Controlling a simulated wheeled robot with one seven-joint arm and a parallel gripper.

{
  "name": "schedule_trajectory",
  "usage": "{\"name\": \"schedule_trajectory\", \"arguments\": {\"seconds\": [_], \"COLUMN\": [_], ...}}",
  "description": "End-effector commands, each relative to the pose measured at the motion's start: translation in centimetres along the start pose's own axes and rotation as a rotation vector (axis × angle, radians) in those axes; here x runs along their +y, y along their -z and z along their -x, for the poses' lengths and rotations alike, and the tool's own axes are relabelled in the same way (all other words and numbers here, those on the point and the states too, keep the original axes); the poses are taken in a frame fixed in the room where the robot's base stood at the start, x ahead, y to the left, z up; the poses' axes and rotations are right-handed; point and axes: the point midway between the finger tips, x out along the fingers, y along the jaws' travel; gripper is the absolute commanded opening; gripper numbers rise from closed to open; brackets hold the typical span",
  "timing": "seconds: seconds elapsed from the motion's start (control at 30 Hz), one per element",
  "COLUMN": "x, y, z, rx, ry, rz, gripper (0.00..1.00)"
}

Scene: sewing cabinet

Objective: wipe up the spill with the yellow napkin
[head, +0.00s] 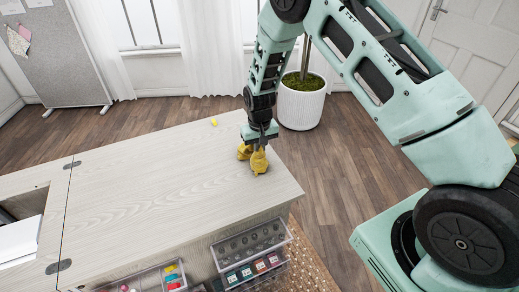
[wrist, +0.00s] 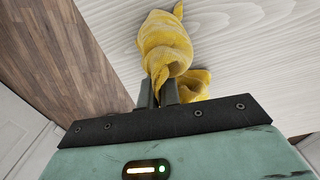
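The yellow napkin (head: 259,162) is bunched up in my gripper (head: 257,146) at the right part of the pale wooden cabinet top (head: 150,180). In the wrist view the crumpled napkin (wrist: 165,45) bulges out on both sides of my gripper's fingers (wrist: 166,92), which are close together on it. The napkin is at or just above the top; I cannot tell if it presses on it. No spill can be made out on the visible wood; any under the napkin is hidden.
A small yellow object (head: 214,122) lies near the far edge of the top. Clear drawers (head: 250,243) with small items stick out at the front. An open compartment (head: 25,212) is at left. A potted plant (head: 301,103) stands behind. The middle of the top is clear.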

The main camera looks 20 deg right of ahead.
Motion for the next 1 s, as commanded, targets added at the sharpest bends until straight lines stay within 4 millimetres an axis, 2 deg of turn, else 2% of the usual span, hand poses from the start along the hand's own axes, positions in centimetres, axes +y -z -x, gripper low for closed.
{"name": "schedule_trajectory", "arguments": {"seconds": [0.03,0.2,0.27,0.63,1.0], "x": [0.0,0.0,0.0,0.0,0.0], "y": [0.0,0.0,0.0,0.0,0.0], "z": [0.0,0.0,0.0,-0.1,-1.9], "rx": [0.000,0.000,0.000,0.000,0.000], "ry": [0.000,0.000,0.000,0.000,0.000], "rz": [0.000,0.000,0.000,0.000,0.000], "gripper": [0.10,0.57,0.73,0.73,0.73]}}
